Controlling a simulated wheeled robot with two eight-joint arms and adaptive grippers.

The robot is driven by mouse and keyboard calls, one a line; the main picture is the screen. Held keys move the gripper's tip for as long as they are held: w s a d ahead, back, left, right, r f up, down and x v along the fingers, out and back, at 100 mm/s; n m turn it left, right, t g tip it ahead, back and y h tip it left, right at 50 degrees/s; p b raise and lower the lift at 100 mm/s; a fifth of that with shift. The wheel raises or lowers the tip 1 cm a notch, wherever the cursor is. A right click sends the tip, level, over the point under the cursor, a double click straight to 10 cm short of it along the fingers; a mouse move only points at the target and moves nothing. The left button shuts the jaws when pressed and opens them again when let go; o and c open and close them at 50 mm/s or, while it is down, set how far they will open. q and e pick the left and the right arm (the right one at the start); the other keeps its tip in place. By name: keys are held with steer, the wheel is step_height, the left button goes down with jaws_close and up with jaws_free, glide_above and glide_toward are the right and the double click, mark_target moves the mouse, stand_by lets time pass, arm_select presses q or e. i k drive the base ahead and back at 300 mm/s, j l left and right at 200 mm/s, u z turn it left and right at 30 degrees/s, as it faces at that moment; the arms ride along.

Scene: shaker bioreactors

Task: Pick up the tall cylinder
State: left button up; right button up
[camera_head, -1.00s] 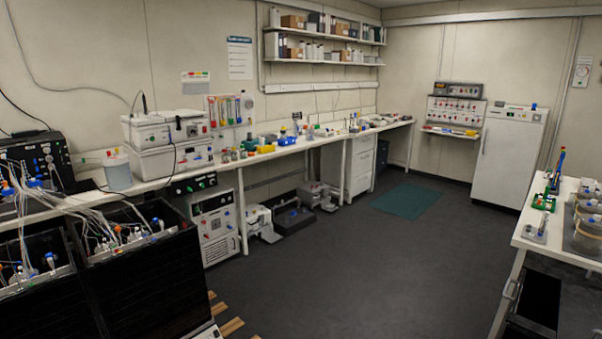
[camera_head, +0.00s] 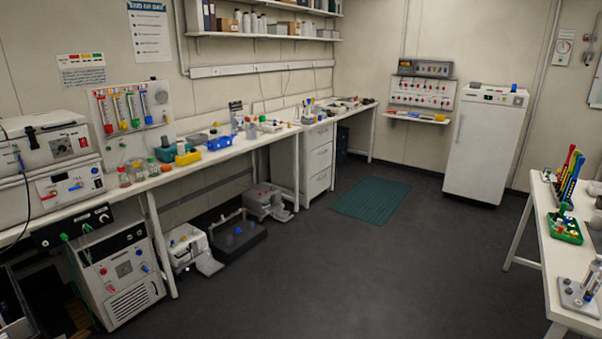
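Neither of my grippers is in view. I cannot tell for certain which thing is the tall cylinder. One upright cylinder (camera_head: 592,275) with a clear body stands on a grey base plate (camera_head: 577,296) at the right edge, on the white table (camera_head: 553,270). Tall thin coloured pieces (camera_head: 571,175) in red, green, yellow and blue stand farther back on the same table, behind a green tray (camera_head: 565,229). Several upright coloured tubes (camera_head: 133,107) are mounted on a panel above the left bench. The right part of the table is cut off by the picture edge.
A long white bench (camera_head: 228,148) runs along the left wall, with instruments and small containers on it. Grey machines (camera_head: 237,236) stand on the floor below it. A white cabinet (camera_head: 485,147) stands at the back. The dark floor (camera_head: 385,275) between is clear, with a green mat (camera_head: 377,200).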

mark_target(233, 133)
steer(key=i, duration=2.85)
steer(key=i+u, duration=0.1)
steer(key=i, duration=0.55)
steer(key=i+l+u, duration=0.1)
steer(key=i, duration=0.5)
steer(key=i+l+u, duration=0.1)
steer(key=i, duration=0.55)
steer(key=i+l+u, duration=0.1)
steer(key=i, duration=0.5)
steer(key=i+u, duration=0.15)
steer(key=i, duration=0.25)
steer(key=i+l+u, duration=0.15)
steer(key=i, duration=0.25)
steer(key=i+l+u, duration=0.2)
steer(key=i, duration=0.15)
